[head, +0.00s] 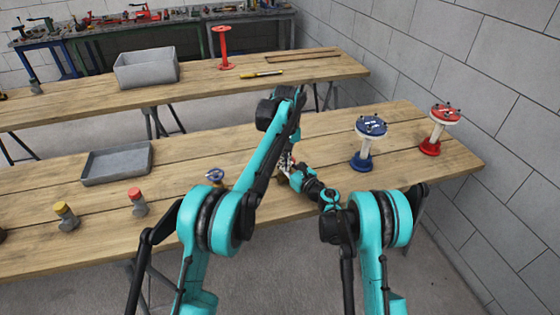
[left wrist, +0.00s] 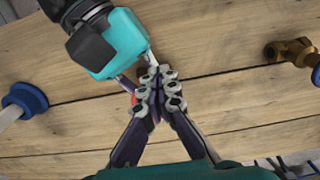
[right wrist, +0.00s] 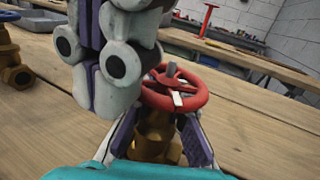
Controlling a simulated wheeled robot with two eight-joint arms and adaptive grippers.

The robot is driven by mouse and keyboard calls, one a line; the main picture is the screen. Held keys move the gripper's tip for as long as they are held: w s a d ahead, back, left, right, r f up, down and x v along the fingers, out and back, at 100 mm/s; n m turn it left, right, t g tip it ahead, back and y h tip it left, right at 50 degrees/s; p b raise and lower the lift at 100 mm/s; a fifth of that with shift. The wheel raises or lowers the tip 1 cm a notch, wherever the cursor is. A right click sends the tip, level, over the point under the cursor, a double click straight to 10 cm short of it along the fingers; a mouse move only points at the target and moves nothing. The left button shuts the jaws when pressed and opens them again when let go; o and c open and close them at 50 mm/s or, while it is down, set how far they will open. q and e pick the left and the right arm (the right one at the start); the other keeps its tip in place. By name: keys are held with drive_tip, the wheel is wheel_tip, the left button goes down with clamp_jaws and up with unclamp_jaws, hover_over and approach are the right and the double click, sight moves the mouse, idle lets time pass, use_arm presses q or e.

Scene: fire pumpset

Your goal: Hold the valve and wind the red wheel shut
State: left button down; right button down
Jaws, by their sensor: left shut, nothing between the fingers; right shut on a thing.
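The valve (right wrist: 152,138) has a brass body and a red spoked wheel (right wrist: 172,88) on top, and stands upright in the right wrist view. My right gripper (right wrist: 155,140) is shut around its brass body below the wheel. My left gripper (right wrist: 100,85) is shut and empty, its fingers just beside the wheel and covering its left part. In the left wrist view the left fingers (left wrist: 158,85) are together, with only a sliver of red beside them. In the head view both grippers meet near the table's middle (head: 287,163), and my arms mostly hide the valve.
A brass valve with a blue wheel (head: 215,176) stands nearby on the left. Blue (head: 368,140) and red (head: 440,128) flanged stands are on the right. A grey tray (head: 118,164), a red-capped fitting (head: 137,202) and a yellow-capped fitting (head: 66,216) are on the left.

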use_arm(q)
drive_tip(key=shift+a, duration=0.1)
wheel_tip(320, 180, up, 6)
drive_tip(key=shift+s, duration=0.35)
idle(0.4)
drive_tip(key=w+d+f, duration=0.1)
drive_tip(key=d+f, duration=0.2)
drive_tip(key=f, duration=0.3)
drive_tip(key=shift+w+d, duration=0.35)
idle(0.6)
drive_tip(key=shift+w+a, duration=0.1)
idle(0.5)
